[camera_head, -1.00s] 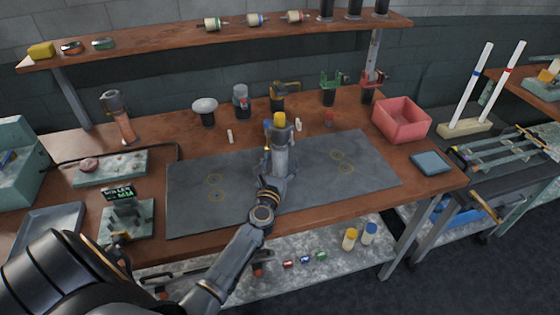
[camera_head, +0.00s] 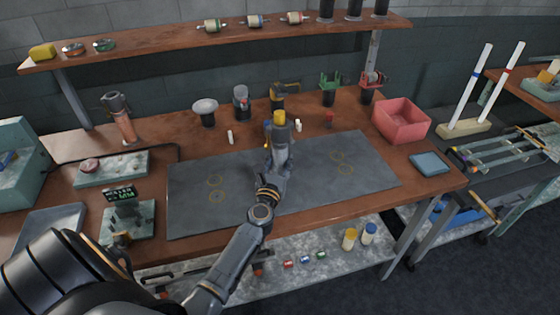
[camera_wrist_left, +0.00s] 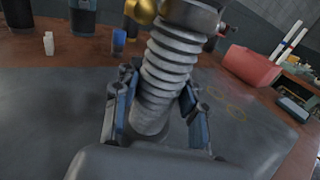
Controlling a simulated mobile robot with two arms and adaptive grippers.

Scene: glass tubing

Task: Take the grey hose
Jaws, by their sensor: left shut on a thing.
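The grey hose (camera_wrist_left: 168,75) is a ribbed tube with a smooth metal collar at its top. It stands slightly tilted between the blue-padded fingers of my left gripper (camera_wrist_left: 158,95) in the left wrist view. The fingers are shut on its lower part. In the head view my left gripper (camera_head: 279,155) is over the dark mat, near its back edge, and my own arm and hand hide much of the hose. I cannot tell whether its lower end touches the mat. My right gripper is not in view.
The dark mat (camera_head: 215,175) is otherwise bare. A red bin (camera_head: 401,120) and a blue-grey pad (camera_head: 431,162) are at the right. Several tools and small parts line the back, under a shelf (camera_head: 150,48). Teal blocks (camera_head: 112,168) and a tray (camera_head: 45,230) are at the left.

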